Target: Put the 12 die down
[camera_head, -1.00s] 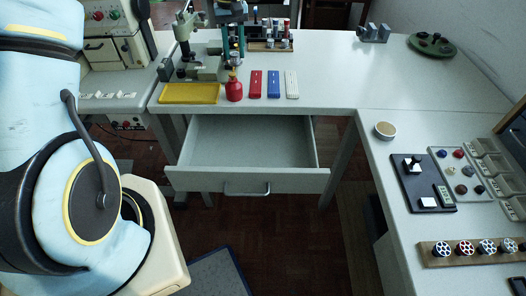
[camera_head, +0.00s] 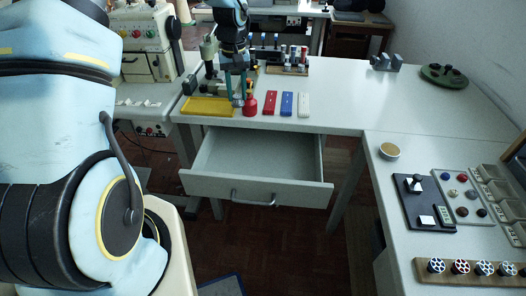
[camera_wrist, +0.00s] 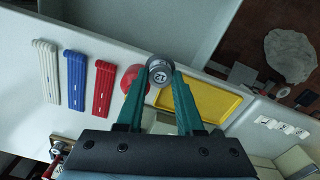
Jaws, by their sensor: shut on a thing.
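The 12 die is a short grey metal cylinder (camera_wrist: 159,72) with its marked round end facing the wrist camera. My gripper (camera_wrist: 157,88) is shut on it, with a green finger on each side. In the head view my gripper (camera_head: 238,97) is at the front of the back bench, between the yellow tray (camera_head: 204,108) and the red bottle (camera_head: 250,104). In the wrist view the red bottle (camera_wrist: 131,80) lies just left of the die and the yellow tray (camera_wrist: 212,101) to its right. I cannot tell how high the die is above the bench.
Red, blue and white bars (camera_head: 287,104) lie right of the bottle. A rack of posts (camera_head: 292,60) stands behind. An open, empty drawer (camera_head: 262,155) juts out below the bench edge. The bench (camera_head: 345,105) is clear right of the bars.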

